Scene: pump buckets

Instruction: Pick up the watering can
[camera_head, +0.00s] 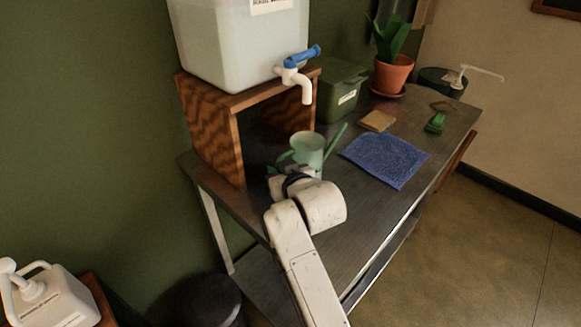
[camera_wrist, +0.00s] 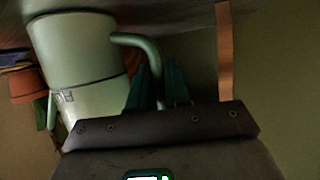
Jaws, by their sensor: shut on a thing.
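The pale green watering can (camera_head: 309,150) is upright below the tap, in front of the wooden stand; its spout points to the upper right. In the wrist view its body (camera_wrist: 75,48) fills the upper left and its curved handle (camera_wrist: 152,62) comes down between the dark green fingers. My gripper (camera_wrist: 160,88) is shut on that handle. In the head view my gripper (camera_head: 280,172) is at the can's near left side, mostly hidden by my wrist. I cannot tell whether the can's base touches the table.
A water tank (camera_head: 240,40) with a blue-handled tap (camera_head: 302,56) stands on the wooden stand (camera_head: 210,125), close above the can. A blue cloth (camera_head: 385,160), sponge (camera_head: 377,121), green box (camera_head: 342,92) and potted plant (camera_head: 392,74) are on the metal table (camera_head: 345,215). The table's near right part is bare.

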